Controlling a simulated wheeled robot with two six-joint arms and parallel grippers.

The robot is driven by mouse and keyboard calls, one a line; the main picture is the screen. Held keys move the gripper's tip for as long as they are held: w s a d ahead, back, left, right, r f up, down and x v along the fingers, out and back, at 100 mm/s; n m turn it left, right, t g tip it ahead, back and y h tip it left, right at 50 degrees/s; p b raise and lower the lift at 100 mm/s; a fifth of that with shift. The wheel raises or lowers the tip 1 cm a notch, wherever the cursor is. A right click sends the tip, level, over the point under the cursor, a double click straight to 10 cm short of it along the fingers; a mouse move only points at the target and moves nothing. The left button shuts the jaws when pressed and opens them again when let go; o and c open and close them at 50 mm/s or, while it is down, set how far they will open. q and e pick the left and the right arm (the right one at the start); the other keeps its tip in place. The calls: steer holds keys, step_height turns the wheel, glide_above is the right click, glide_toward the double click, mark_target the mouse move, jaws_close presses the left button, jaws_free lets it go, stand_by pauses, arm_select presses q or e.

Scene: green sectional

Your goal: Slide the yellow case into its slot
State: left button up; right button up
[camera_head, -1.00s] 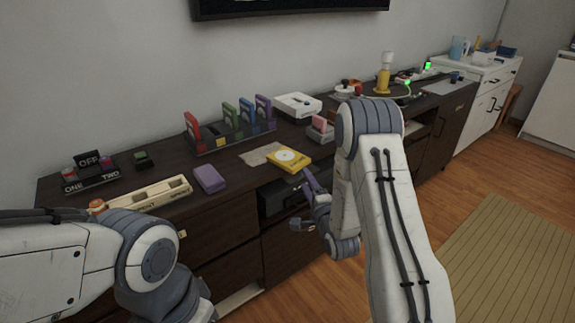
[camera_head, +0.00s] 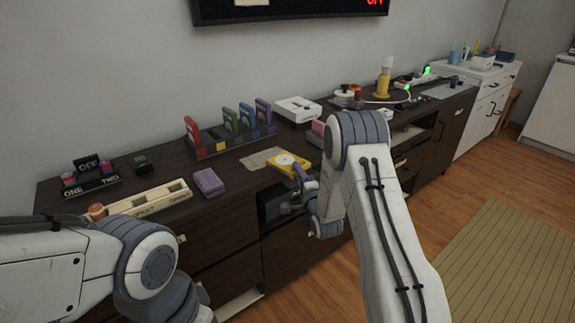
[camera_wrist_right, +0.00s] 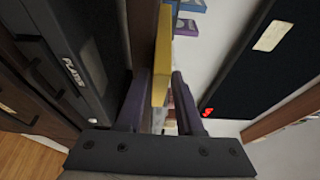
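The yellow case (camera_head: 284,160) lies flat at the front edge of the dark cabinet top, its near edge close to my right gripper (camera_head: 298,177). In the right wrist view, the yellow case (camera_wrist_right: 161,60) stands between the two purple fingers of the right gripper (camera_wrist_right: 165,75). The fingers are apart, with a visible gap on the right side of the case. The dark rack (camera_head: 232,145) holds upright red, green, blue and purple cases, with a gap between red and green. Of my left arm, the forearm and wrist show at lower left; its fingers are out of view.
A black player (camera_wrist_right: 75,65) sits in the cabinet below. A wall screen (camera_head: 290,8) hangs above.

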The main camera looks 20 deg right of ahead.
jaws_close()
